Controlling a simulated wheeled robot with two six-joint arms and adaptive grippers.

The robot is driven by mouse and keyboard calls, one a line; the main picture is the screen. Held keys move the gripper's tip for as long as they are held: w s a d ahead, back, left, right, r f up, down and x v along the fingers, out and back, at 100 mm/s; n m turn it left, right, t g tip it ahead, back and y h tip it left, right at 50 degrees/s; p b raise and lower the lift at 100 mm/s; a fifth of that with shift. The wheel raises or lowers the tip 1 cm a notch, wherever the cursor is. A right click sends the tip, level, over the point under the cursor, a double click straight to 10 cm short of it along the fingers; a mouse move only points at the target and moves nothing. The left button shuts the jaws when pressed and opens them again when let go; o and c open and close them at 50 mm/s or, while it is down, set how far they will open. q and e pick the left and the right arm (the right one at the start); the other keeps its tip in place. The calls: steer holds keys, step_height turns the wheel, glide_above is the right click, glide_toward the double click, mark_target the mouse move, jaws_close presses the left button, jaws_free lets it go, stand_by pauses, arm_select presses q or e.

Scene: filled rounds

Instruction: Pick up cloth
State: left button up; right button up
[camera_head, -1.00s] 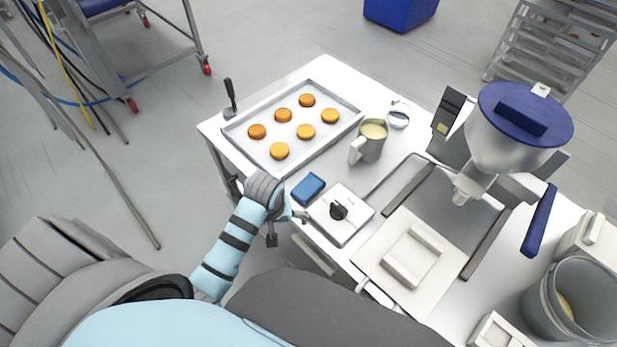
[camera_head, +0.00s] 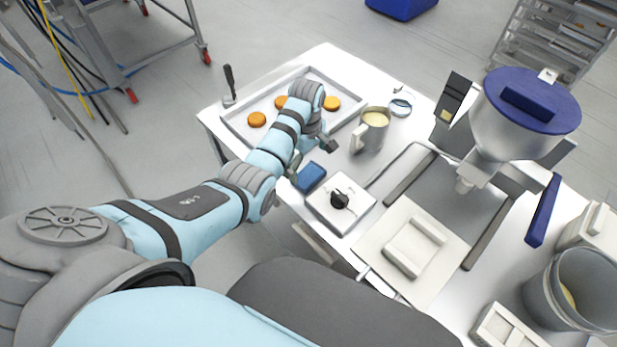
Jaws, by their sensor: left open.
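A small blue folded block (camera_head: 311,177), which looks like the cloth, lies on the white table between the baking tray and a white unit with a black knob. My left arm reaches in from the left across the table's edge. My left gripper (camera_head: 328,146) is open and hangs over the tray's near right edge, just above and to the right of the cloth in the picture, apart from it. Its fingers are small and partly hidden by the wrist. My right gripper is not in view.
A baking tray (camera_head: 236,123) with orange rounds lies behind the cloth, partly hidden by my arm. A metal jug (camera_head: 372,138) stands right of my gripper. The white knob unit (camera_head: 354,212) is close to the cloth. A hopper machine (camera_head: 520,125) stands at the right.

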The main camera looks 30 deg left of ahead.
arm_select(q)
steer(key=f, duration=0.1)
steer(key=f+b, duration=0.1)
steer(key=f, duration=0.3)
steer(key=shift+w+d, duration=0.1)
steer(key=shift+d, duration=0.15)
steer(key=shift+r, duration=0.15)
steer(key=c, duration=1.2)
steer(key=shift+o, duration=0.2)
step_height(320, 180, up, 15)
steer(key=p, duration=0.4)
step_height(320, 180, up, 5)
steer(key=p, duration=0.5)
glide_above(309, 174)
steer(key=shift+r, duration=0.15)
steer(key=shift+b, duration=0.35)
